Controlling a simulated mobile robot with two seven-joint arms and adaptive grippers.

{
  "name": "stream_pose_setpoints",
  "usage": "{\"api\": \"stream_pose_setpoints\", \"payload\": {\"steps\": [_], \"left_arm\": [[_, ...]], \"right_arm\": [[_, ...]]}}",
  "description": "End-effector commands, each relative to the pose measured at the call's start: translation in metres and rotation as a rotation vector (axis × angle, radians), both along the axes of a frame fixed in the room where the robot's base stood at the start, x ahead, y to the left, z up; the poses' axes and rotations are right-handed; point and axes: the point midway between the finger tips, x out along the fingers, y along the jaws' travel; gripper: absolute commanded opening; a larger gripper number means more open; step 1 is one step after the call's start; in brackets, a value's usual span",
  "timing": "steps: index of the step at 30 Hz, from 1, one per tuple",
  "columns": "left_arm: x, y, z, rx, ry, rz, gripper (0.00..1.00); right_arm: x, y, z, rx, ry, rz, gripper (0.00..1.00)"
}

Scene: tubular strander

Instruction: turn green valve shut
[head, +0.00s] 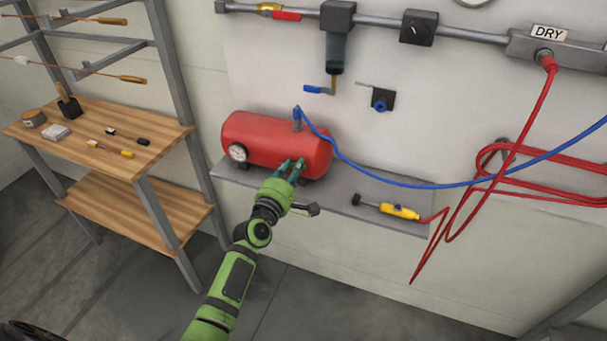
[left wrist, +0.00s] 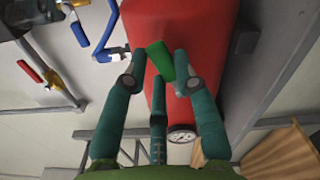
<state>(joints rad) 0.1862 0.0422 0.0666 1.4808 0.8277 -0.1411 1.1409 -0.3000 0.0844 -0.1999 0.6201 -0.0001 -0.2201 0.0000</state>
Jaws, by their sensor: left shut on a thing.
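The green valve (left wrist: 160,62) is a short green lever against the red tank, and it shows between my fingers in the left wrist view. In the head view I cannot pick it out from my teal fingers. My left gripper (head: 291,166) reaches the front of the red tank (head: 255,140) near its right end. In the left wrist view the left gripper (left wrist: 158,86) has its fingers closed around the green lever, which sits tilted between them. The lever's base is partly hidden. My right gripper is in neither view.
The tank, with a round gauge (head: 238,152), rests on a grey shelf (head: 345,207). A blue hose (head: 345,155) rises from the tank's top and runs right. A yellow tool (head: 400,211) with a red hose lies on the shelf. A wooden bench (head: 165,128) stands left.

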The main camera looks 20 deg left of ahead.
Motion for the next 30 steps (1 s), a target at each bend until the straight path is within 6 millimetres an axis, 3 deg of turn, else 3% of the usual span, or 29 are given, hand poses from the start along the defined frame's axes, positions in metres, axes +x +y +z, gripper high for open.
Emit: {"api": "stream_pose_setpoints", "payload": {"steps": [7,19,30], "left_arm": [[0.001,0.005,0.012,-0.244,0.007,-0.005,0.00],[0.001,0.019,0.023,-0.624,0.019,-0.005,0.00],[0.002,0.034,0.028,-0.955,0.030,-0.004,0.00]], "right_arm": [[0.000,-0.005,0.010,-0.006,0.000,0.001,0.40],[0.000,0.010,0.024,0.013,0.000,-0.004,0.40],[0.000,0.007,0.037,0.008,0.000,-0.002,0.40]]}}
